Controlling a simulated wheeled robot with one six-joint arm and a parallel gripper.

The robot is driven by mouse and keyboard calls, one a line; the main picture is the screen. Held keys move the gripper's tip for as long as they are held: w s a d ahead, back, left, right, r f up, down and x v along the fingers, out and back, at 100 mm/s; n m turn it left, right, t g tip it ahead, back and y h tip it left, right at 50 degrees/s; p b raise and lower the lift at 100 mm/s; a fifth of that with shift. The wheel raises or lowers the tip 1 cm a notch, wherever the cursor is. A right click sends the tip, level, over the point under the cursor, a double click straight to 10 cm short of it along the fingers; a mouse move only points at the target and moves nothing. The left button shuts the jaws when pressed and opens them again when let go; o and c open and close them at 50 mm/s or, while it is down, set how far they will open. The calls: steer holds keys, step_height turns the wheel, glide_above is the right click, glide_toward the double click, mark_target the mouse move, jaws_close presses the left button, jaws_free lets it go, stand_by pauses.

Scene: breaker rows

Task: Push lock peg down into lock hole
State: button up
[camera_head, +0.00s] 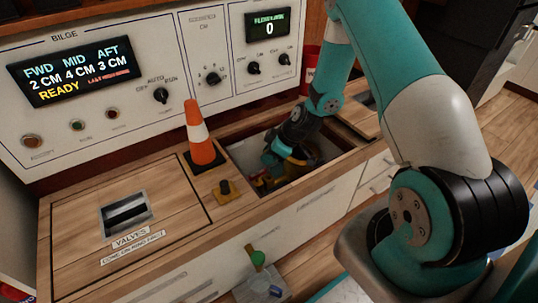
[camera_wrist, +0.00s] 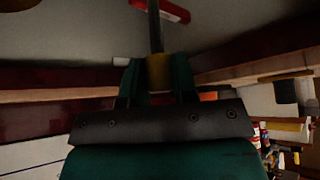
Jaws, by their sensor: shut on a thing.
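My gripper (camera_head: 287,166) is down inside the open hatch in the counter, at the end of my teal arm. In the wrist view its two teal fingers (camera_wrist: 157,82) are shut on a yellow collar (camera_wrist: 158,71) with a dark upright rod (camera_wrist: 155,28) running from it. I cannot tell whether this is the lock peg. In the head view yellow parts (camera_head: 264,183) show at the gripper, partly hidden by it. I cannot make out the lock hole. A small yellow block with a dark knob (camera_head: 226,190) sits on the counter left of the hatch.
An orange and white cone (camera_head: 200,135) stands at the hatch's left corner. The hatch rim (camera_head: 318,172) surrounds my gripper. A closed valves lid (camera_head: 90,245) lies left. The bilge panel (camera_head: 150,60) rises behind. A red and white object (camera_wrist: 165,10) shows in the wrist view.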

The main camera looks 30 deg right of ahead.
steer(key=shift+r+p, duration=2.35)
steer(key=shift+r, duration=1.05)
steer(key=shift+r, duration=0.1)
